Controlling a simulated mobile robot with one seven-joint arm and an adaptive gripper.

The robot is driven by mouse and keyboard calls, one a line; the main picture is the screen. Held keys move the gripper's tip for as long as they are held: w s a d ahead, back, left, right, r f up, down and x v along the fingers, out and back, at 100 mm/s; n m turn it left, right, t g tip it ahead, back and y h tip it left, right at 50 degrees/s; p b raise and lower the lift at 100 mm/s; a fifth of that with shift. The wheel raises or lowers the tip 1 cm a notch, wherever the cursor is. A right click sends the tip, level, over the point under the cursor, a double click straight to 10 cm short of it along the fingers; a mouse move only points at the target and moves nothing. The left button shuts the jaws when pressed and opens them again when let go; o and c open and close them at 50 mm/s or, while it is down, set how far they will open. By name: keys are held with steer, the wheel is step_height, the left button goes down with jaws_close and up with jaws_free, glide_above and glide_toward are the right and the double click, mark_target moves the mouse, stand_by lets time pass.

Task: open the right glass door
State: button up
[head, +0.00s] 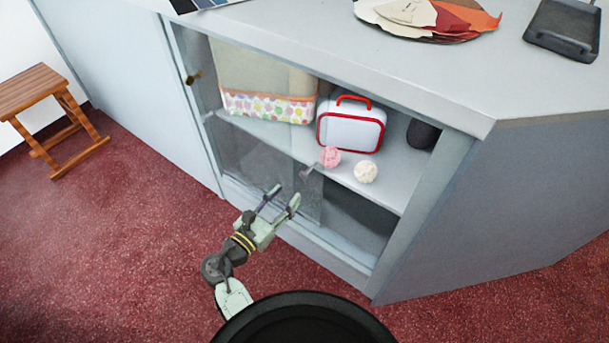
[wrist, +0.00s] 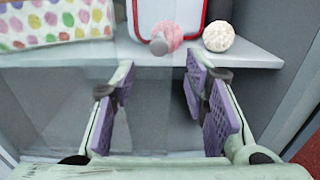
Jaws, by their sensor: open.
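The cabinet's glass door (head: 258,152) is a see-through pane over the left and middle of the front. Its right edge shows near the middle, and the opening to the right of it looks uncovered. A small grey knob (head: 308,173) sticks out near that edge; it also shows in the wrist view (wrist: 158,46) in front of the pink ball. My gripper (head: 284,196) is open and empty in front of the lower pane, a little below and left of the knob. In the wrist view its fingers (wrist: 160,82) stand apart below the knob. Contact with the glass cannot be told.
A brass knob (head: 193,77) sits at the left. Behind the front, a shelf (head: 392,190) holds a dotted-trim fabric box (head: 268,105), a red-edged white case (head: 350,132), a pink ball (head: 330,157) and a cream ball (head: 366,171). A wooden stool (head: 35,90) stands left; the carpet is clear.

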mark_target(302, 177)
steer(key=p+x, duration=0.1)
steer(key=x, duration=0.8)
steer(key=shift+w, duration=0.15)
jaws_close()
stand_by(0.5)
